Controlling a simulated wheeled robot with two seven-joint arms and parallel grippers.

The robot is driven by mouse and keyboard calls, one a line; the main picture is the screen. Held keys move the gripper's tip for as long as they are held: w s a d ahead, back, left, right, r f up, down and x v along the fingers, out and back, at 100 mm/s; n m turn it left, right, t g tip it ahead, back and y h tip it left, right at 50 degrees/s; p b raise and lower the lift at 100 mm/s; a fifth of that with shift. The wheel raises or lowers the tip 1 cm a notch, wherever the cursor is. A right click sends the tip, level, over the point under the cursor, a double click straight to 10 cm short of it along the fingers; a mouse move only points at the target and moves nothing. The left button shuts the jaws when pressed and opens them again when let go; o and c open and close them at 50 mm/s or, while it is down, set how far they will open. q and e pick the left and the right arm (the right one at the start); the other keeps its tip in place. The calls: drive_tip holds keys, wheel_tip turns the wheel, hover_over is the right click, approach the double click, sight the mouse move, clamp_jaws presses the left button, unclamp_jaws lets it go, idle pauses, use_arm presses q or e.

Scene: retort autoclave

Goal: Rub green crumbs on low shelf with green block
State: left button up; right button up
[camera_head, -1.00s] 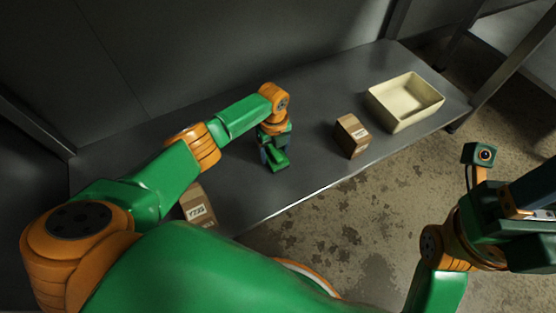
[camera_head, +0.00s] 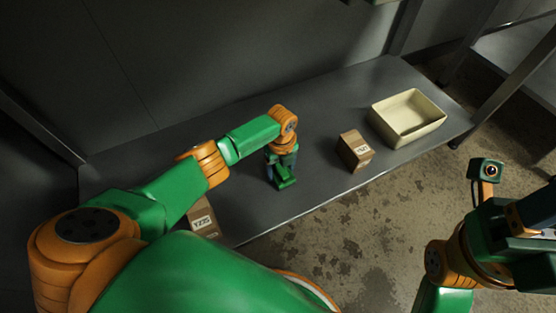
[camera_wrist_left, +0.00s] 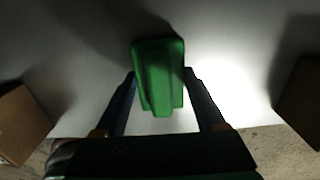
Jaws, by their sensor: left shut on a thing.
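My left gripper (camera_head: 277,172) points down at the low grey shelf (camera_head: 325,120), near its middle. In the left wrist view the gripper (camera_wrist_left: 160,73) is shut on the green block (camera_wrist_left: 158,62), which sits between the two dark fingers. The block is close over the shelf surface; I cannot tell whether it touches. No green crumbs can be made out in either view; the arm, gripper and block may hide them. My right gripper (camera_head: 540,205) is at the right edge, over the floor, partly cut off; its jaw state is unclear.
A brown carton (camera_head: 354,150) stands right of my left gripper, a cream bin (camera_head: 436,121) beyond it. Another carton (camera_head: 203,220) stands left, partly behind my arm. The wall (camera_head: 230,50) is behind the shelf. Shelf surface beside the gripper is bare.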

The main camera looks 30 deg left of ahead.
sight(286, 177)
use_arm(q)
drive_tip(key=shift+s+d+r+p, duration=0.1)
drive_tip(key=shift+s+d+p, duration=0.9)
drive_tip(key=shift+d+p, duration=0.2)
drive_tip(key=shift+s+d, duration=0.15)
drive_tip(key=shift+d, duration=0.05)
drive_tip(key=s+d+p, duration=0.2)
drive_tip(key=shift+d+p, duration=0.3)
drive_tip(key=shift+s+d, duration=0.1)
drive_tip(key=shift+d, duration=0.05)
wheel_tip(286, 177, up, 9)
drive_tip(key=p, duration=0.8)
drive_tip(key=shift+p, duration=0.4)
